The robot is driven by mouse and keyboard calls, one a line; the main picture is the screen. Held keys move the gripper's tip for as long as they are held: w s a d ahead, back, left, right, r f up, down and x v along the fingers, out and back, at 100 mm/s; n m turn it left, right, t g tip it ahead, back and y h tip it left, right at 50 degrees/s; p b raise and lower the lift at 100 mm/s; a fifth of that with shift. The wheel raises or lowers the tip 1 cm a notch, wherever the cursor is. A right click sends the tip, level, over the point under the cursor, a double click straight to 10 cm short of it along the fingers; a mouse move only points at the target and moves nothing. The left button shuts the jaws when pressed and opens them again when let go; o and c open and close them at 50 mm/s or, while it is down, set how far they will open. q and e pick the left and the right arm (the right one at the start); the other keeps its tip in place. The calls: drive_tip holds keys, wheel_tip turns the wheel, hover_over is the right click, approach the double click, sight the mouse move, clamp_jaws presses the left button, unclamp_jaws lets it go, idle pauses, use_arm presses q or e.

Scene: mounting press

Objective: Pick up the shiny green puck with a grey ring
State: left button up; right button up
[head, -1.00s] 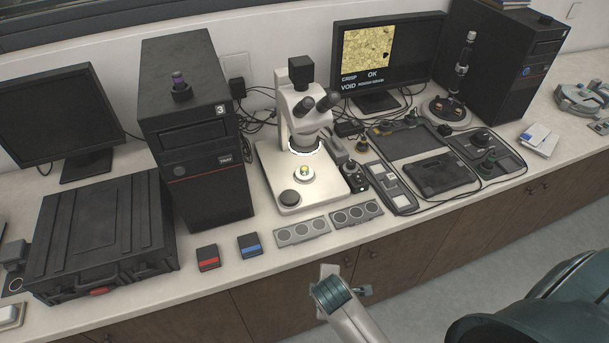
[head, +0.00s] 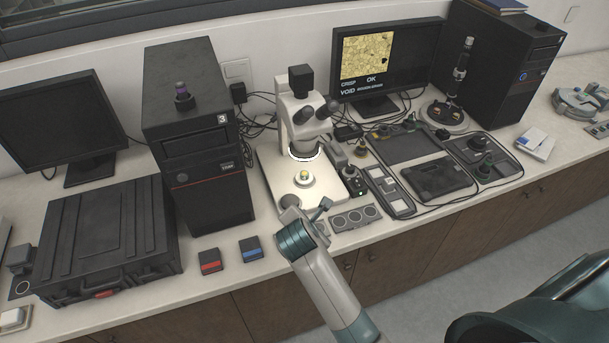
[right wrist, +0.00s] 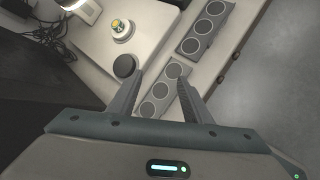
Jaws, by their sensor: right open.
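A small round puck (head: 303,175) with a shiny yellow-green top sits on the light microscope base (head: 275,180), under the lit ring; it also shows in the right wrist view (right wrist: 121,27). A pale ring surrounds it, but its exact colours are hard to tell under the bright light. My right gripper (head: 308,208) is open and empty at the front edge of the microscope base. In the right wrist view its fingers (right wrist: 160,80) are apart over the grey trays, with the puck beyond them to the upper left. My left gripper is out of view.
A black knob (right wrist: 124,66) stands on the base close to the left finger. Grey trays with round recesses (head: 355,218) lie in front. A black tower (head: 205,150) stands left of the microscope, and a control box (head: 355,180) stands right. Red (head: 210,262) and blue (head: 250,249) blocks lie front left.

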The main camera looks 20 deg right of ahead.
drive_tip(key=w+a+r+n+t+h, duration=0.1)
drive_tip(key=w+r+n, duration=0.5)
drive_tip(key=w, duration=0.3)
drive_tip(key=shift+w+n+h, duration=0.25)
drive_tip(key=shift+n+h, duration=0.15)
drive_tip(key=shift+n, duration=0.2)
drive_tip(key=shift+f, duration=0.1)
